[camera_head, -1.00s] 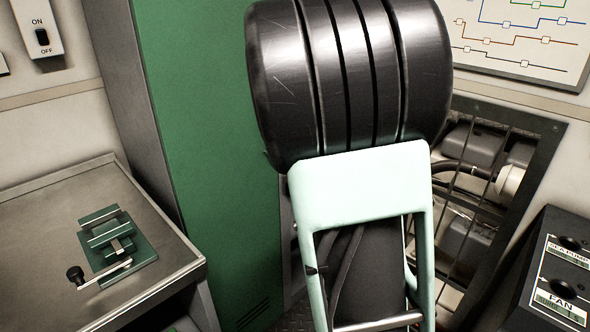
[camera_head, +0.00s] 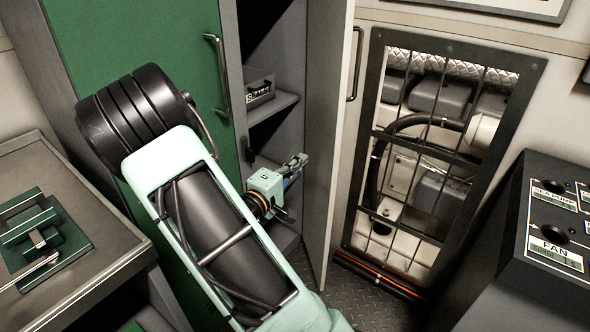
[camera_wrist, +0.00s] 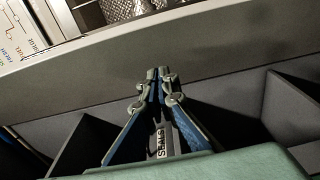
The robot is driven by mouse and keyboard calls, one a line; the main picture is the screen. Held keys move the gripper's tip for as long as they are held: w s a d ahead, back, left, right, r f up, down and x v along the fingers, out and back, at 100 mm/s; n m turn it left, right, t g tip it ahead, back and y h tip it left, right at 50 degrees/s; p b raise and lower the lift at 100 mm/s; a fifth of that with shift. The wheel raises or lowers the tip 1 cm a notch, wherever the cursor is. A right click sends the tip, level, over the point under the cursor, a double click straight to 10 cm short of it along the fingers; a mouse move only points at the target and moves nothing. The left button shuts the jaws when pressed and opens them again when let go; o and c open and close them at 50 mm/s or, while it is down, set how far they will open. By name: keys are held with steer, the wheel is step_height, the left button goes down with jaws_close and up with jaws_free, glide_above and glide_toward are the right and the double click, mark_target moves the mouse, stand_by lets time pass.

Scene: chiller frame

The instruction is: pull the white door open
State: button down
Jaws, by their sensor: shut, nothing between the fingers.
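The white door (camera_head: 329,120) stands ajar at the right of the tall cabinet, swung out towards me, with shelves showing behind it. Its dark bar handle (camera_head: 355,65) is on the outer face, on the right. My gripper (camera_head: 300,160) is shut and empty, in the opening on the inner side of the door, with its fingertips close to that inner face. In the wrist view the shut fingertips (camera_wrist: 160,73) point at a pale panel (camera_wrist: 200,45), which appears to be the door. I cannot tell whether they touch it.
The green door (camera_head: 140,50) with its bar handle (camera_head: 217,75) is shut at the left. A shelf (camera_head: 268,108) holds a small labelled box (camera_head: 260,90). A grille (camera_head: 440,150) and a fan console (camera_head: 555,225) stand right; a workbench (camera_head: 90,265) stands left.

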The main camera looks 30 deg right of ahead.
mark_target(330, 145)
steer(key=d, duration=0.2)
steer(key=d+b, duration=0.1)
steer(key=d, duration=0.2)
steer(key=w+d, duration=0.1)
steer(key=d, duration=0.1)
steer(key=shift+w+d+f+b, duration=0.1)
steer(key=shift+d+b, duration=0.05)
steer(key=shift+b, duration=0.25)
steer(key=shift+d, duration=0.5)
steer(key=shift+d, duration=0.1)
